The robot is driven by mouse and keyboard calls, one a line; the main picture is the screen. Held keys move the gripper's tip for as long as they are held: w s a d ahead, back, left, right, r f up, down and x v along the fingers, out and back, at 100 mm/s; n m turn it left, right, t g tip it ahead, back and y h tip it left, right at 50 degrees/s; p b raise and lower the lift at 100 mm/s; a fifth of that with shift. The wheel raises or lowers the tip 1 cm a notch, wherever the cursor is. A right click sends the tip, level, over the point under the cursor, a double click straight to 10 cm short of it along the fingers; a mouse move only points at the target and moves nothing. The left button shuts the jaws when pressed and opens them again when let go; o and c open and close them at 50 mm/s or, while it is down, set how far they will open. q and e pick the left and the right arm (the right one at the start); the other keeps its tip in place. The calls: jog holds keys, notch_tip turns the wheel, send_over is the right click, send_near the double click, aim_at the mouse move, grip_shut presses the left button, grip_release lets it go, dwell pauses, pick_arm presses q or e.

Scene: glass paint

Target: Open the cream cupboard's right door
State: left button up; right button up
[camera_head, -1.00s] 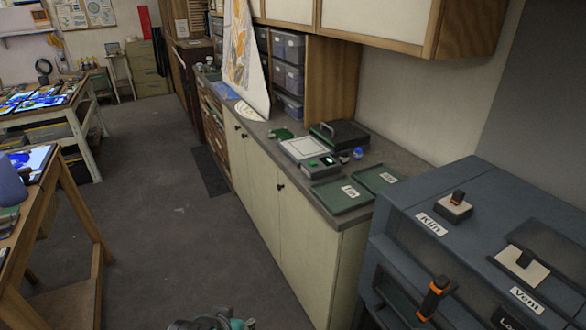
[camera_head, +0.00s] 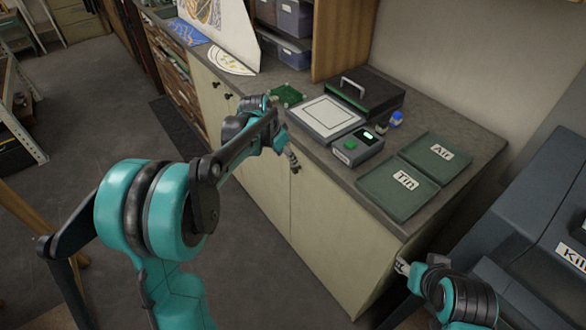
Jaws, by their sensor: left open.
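The cream cupboard (camera_head: 265,195) stands under the grey worktop, its front facing left. Its right door (camera_head: 325,235) is the panel nearest me and looks shut, flush with the front. Two dark knobs (camera_head: 228,96) show on the farther doors. The right door's knob is hard to make out behind my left gripper. My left gripper (camera_head: 284,138) is open and empty, in front of the cupboard near the worktop edge, around the top of the right door. I cannot tell whether it touches. My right gripper (camera_head: 408,267) shows partly at the lower right, beside the cupboard's near end.
The worktop holds green trays marked Tin (camera_head: 398,190) and Air (camera_head: 436,160), a small device with a green button (camera_head: 356,147), a white-topped plate (camera_head: 325,117) and a black case (camera_head: 365,92). The blue-grey kiln (camera_head: 550,210) stands at right. Floor left of the cupboard is clear.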

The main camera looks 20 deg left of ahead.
pick_arm(q)
jog(key=m, duration=0.2)
send_near(293, 168)
jog(key=f, duration=0.1)
jog(key=shift+g+h, duration=0.3)
jog(key=shift+h, duration=0.1)
jog(key=b+x, duration=0.1)
jog(key=x, duration=0.2)
jog(key=b+x, duration=0.1)
jog(key=x, duration=0.1)
jog(key=w+b+x, duration=0.1)
jog(key=x, duration=0.2)
jog(key=shift+f, duration=0.2)
jog(key=shift+c, duration=0.3)
grip_shut()
